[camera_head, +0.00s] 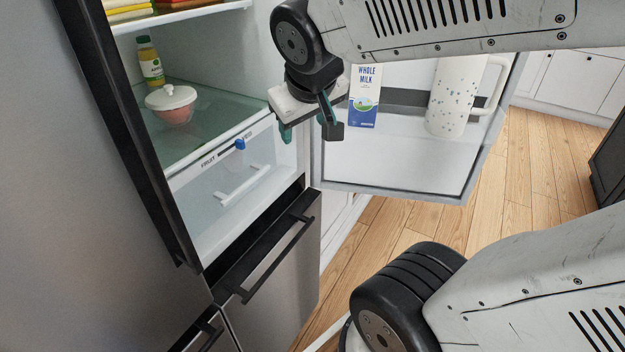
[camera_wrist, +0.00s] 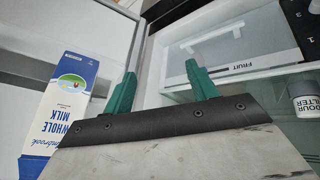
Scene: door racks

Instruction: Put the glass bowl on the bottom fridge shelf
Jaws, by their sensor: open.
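A bowl with a white knobbed lid and pinkish contents (camera_head: 174,111) stands upright on the bottom glass shelf (camera_head: 210,125) of the open fridge, just above the clear drawer. It looks like the glass bowl. My gripper (camera_head: 307,122) is at the right side of the fridge opening, in front of the door's inner side, well to the right of the bowl and apart from it. Its teal fingers are spread with nothing between them, as the wrist view (camera_wrist: 161,86) also shows. The bowl does not show in the wrist view.
A green-capped bottle (camera_head: 151,62) stands behind the bowl. The open door's bin (camera_head: 400,165) holds a milk carton (camera_head: 365,95) and a white speckled pitcher (camera_head: 458,97), close to my gripper. A fruit drawer (camera_wrist: 215,50) and an odour filter (camera_wrist: 305,100) show in the wrist view.

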